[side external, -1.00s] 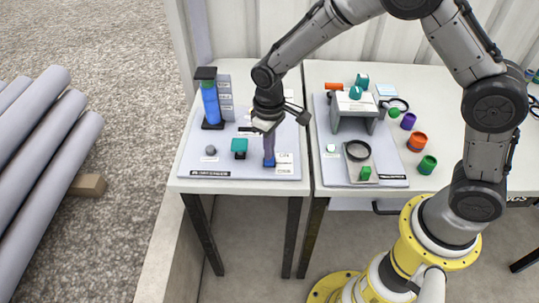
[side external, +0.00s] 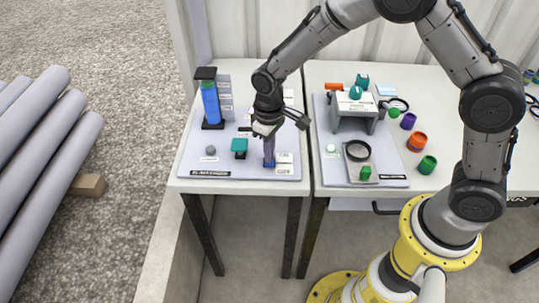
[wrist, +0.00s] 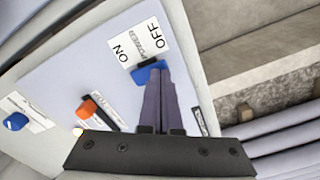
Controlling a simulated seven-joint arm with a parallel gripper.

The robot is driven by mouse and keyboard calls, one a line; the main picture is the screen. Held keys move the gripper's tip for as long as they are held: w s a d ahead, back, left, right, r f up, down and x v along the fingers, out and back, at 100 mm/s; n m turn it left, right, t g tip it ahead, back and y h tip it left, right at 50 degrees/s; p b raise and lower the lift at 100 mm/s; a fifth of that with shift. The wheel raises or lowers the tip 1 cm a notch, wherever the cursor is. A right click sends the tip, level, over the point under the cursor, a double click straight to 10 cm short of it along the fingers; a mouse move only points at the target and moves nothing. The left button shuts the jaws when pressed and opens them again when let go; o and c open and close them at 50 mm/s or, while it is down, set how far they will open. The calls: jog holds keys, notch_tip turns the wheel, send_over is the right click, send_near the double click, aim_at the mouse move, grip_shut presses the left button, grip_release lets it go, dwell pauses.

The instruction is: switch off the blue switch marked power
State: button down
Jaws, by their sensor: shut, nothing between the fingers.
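The blue switch (wrist: 150,75) sits on the pale panel beside a white label (wrist: 138,43) reading ON, POWER and OFF. In the side external view the switch (side external: 269,164) is a small blue patch near the panel's front edge. My gripper (wrist: 156,84) is shut and empty, its purple fingers pointing down at the switch. The fingertips (side external: 268,158) are at the switch and cover part of it; I cannot tell whether they touch it. Which way the switch is set is not clear.
A teal-topped part (side external: 239,146), a grey knob (side external: 210,150) and a blue cylinder stand (side external: 210,103) share the panel. An orange switch (wrist: 98,112) shows in the wrist view. The right table holds a grey raised stand (side external: 356,107) and several coloured cups.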

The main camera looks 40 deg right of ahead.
jog(key=shift+f, duration=0.4)
jog(key=shift+r, duration=3.55)
jog(key=shift+w+d+r, duration=0.1)
jog(key=shift+d, duration=0.05)
jog(key=s+d+r+m+t, duration=0.15)
jog(key=s+d+r, duration=0.25)
jog(key=r, duration=0.5)
jog(key=s+d+r+t, duration=0.3)
jog(key=r, duration=0.5)
jog(key=s+d, duration=0.2)
jog(key=s, duration=0.7)
jog(key=s+d+f+m+t, duration=0.1)
jog(key=s+d, duration=0.1)
jog(key=s, duration=0.6)
jog(key=shift+s+f, duration=0.2)
jog(key=shift+s, duration=0.2)
